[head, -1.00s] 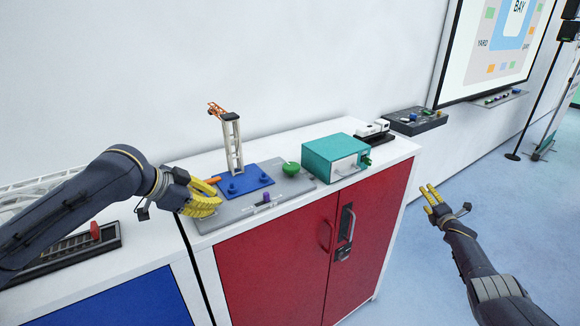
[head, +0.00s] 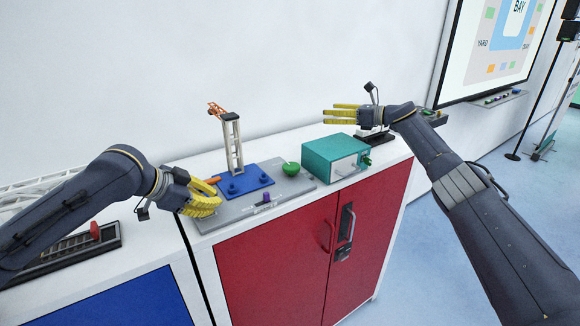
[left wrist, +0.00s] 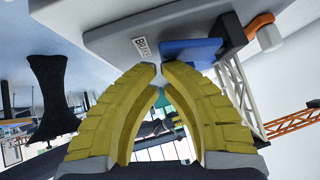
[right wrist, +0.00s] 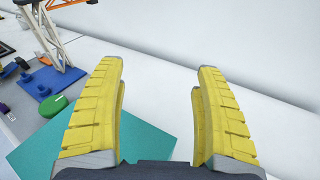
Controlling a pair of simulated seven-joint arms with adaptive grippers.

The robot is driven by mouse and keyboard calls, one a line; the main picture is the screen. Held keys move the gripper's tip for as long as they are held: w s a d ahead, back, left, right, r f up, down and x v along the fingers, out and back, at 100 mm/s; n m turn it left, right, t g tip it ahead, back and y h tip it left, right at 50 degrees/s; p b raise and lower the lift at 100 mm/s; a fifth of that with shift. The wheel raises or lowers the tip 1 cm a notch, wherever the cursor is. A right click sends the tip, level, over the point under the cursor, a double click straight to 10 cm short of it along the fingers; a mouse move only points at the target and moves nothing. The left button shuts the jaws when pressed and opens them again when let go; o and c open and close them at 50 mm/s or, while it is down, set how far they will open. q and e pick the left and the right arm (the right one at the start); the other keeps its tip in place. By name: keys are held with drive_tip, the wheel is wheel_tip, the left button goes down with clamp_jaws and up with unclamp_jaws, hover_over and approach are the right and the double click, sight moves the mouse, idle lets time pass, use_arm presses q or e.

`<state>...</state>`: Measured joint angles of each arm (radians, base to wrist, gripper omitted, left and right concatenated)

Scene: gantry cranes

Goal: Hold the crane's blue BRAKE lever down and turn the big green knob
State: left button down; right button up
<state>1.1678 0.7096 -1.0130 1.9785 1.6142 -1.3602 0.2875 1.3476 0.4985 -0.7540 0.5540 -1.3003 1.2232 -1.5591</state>
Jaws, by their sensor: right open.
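The crane model (head: 234,143) stands on a blue base (head: 262,181) on a grey panel (head: 225,217). The big green knob (head: 290,168) sits right of that base; it also shows in the right wrist view (right wrist: 52,107). My left gripper (head: 218,205) is at the panel's left end. Contact with the lever cannot be made out. My right gripper (head: 325,113) is open and empty, above and right of the knob, over the teal box.
A teal box (head: 335,157) stands right of the knob, beneath my right gripper. A purple knob (head: 266,198) is at the panel's front. A white and black device (head: 372,137) sits behind the teal box. The white wall rises close behind the cabinet top.

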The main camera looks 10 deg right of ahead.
drive_tip(key=s+a+n+g, duration=0.2)
drive_tip(key=a+n+g, duration=0.1)
drive_tip(key=a, duration=0.6)
drive_tip(key=r+n+g+h, duration=0.2)
drive_tip(key=n+g+h, duration=0.5)
drive_tip(key=h, duration=0.6)
hover_over(290, 166)
drive_tip(key=shift+f, duration=0.25)
drive_tip(key=shift+f, duration=0.2)
wheel_tip(290, 166, down, 12)
drive_tip(key=shift+r, duration=0.15)
drive_tip(key=shift+c, duration=0.4)
drive_tip(key=c, duration=1.2)
